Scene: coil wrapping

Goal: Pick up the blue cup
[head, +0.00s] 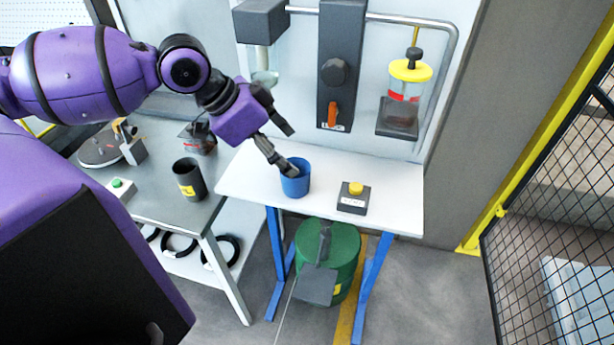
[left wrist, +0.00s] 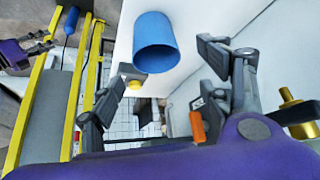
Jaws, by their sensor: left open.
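The blue cup (head: 296,182) stands upright on the white table, near its left part. My left gripper (head: 291,152) is open and comes in from the upper left. In the head view its lower fingertip overlaps the cup's rim; I cannot tell whether it touches. In the left wrist view the blue cup (left wrist: 156,48) lies beyond the open fingers (left wrist: 165,60), toward the left finger, with nothing held between them. A purple part with dark fingers, seemingly my right gripper (left wrist: 38,44), shows small at the left wrist view's upper left.
The white table (head: 390,190) also bears a yellow-button box (head: 353,197), right of the cup. A black cup (head: 188,180) stands on the grey table to the left. A machine with an orange lever (head: 332,114) rises behind. A green drum (head: 340,250) stands below.

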